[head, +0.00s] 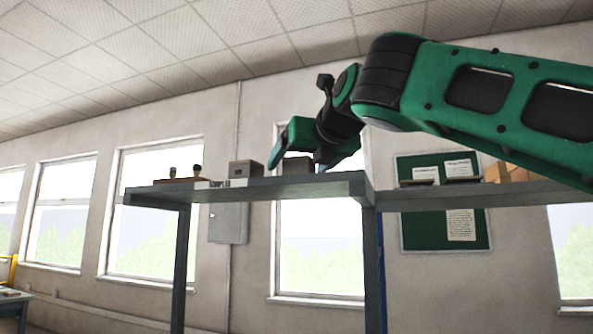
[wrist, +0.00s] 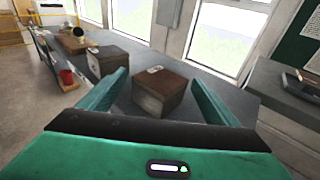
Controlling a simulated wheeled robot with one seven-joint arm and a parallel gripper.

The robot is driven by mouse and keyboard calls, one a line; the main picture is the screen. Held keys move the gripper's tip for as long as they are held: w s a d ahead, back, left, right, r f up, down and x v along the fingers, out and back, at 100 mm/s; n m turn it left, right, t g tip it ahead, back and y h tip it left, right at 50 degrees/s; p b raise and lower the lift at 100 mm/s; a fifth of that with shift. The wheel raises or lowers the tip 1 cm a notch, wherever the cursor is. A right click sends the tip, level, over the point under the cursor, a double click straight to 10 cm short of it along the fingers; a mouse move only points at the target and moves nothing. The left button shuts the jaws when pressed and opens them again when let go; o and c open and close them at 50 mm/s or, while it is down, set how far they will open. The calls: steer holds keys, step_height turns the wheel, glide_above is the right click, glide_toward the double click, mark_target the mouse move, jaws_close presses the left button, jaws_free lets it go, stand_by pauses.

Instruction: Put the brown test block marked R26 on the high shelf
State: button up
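A brown block (wrist: 160,92) with a small label on top sits on the high grey shelf (head: 245,190); the label is too small to read. It also shows in the head view (head: 296,165), partly behind my gripper (head: 299,160). In the wrist view my gripper (wrist: 160,77) is open, with one green finger on each side of this block and narrow gaps between fingers and block. A second, similar brown block (wrist: 108,60) stands to its left, also labelled on top. It shows in the head view (head: 245,169) too. I cannot read R26 on either.
A wooden holder with dark-knobbed tools (wrist: 77,40) stands farther left on the shelf. Another shelf section (head: 440,197) to the right holds dark trays and orange-brown boxes (head: 510,172). A windowed wall is behind.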

steer(key=shift+s, duration=0.15)
steer(key=v, duration=1.1)
steer(key=shift+s, duration=0.4)
steer(key=shift+r, duration=0.1)
steer(key=shift+s, duration=0.2)
